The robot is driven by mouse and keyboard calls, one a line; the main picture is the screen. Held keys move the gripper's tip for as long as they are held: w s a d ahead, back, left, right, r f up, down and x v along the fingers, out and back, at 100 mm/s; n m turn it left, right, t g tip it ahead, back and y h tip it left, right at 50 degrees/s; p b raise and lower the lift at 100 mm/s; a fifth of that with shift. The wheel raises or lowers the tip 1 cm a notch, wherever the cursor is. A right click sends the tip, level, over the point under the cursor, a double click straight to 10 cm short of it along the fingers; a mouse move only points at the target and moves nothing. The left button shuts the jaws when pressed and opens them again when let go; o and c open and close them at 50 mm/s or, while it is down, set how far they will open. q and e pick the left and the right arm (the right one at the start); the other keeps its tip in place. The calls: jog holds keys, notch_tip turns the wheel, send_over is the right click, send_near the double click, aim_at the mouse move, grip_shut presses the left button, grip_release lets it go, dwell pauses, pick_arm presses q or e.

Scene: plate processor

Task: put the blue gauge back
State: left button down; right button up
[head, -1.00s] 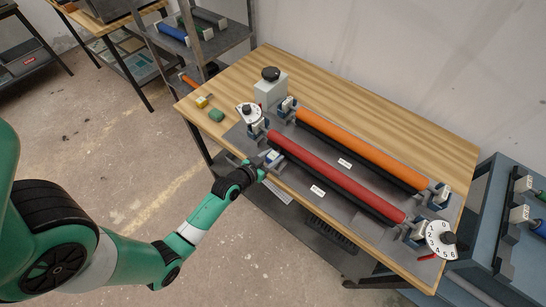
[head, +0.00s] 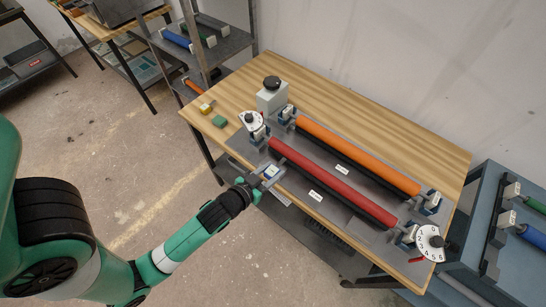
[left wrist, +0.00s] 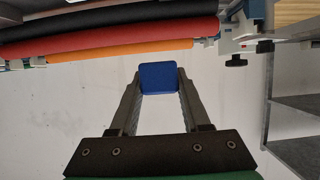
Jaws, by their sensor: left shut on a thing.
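The blue gauge (left wrist: 158,77) is a small blue block between the fingertips of my left gripper (left wrist: 157,88) in the left wrist view. My left gripper (head: 264,180) is shut on it. In the head view the gauge (head: 271,171) shows as a small pale and blue piece at the near left edge of the plate processor, close to the left end of the red roller (head: 330,182). A green block (head: 219,121) and a yellow block (head: 206,107) rest on the table's left corner. My right gripper is not in view.
The orange roller (head: 355,155) lies behind the red one. Dials (head: 253,121) and (head: 430,243) stand at the processor's ends. A grey box with a black knob (head: 271,95) stands behind. The wooden table (head: 340,98) is bare along the back. A shelf rack (head: 225,45) stands at the left.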

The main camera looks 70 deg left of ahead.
pick_arm(q)
jog(key=shift+s+d+r, duration=0.3)
jog(key=shift+s+d, duration=0.05)
jog(key=shift+d, duration=0.35)
jog(key=shift+s+d+r, duration=0.3)
jog(key=shift+d+r, duration=0.05)
jog(key=shift+d, duration=0.3)
jog(key=shift+s+d+r, duration=0.3)
jog(key=shift+s+d, duration=0.05)
jog(key=shift+d, duration=0.35)
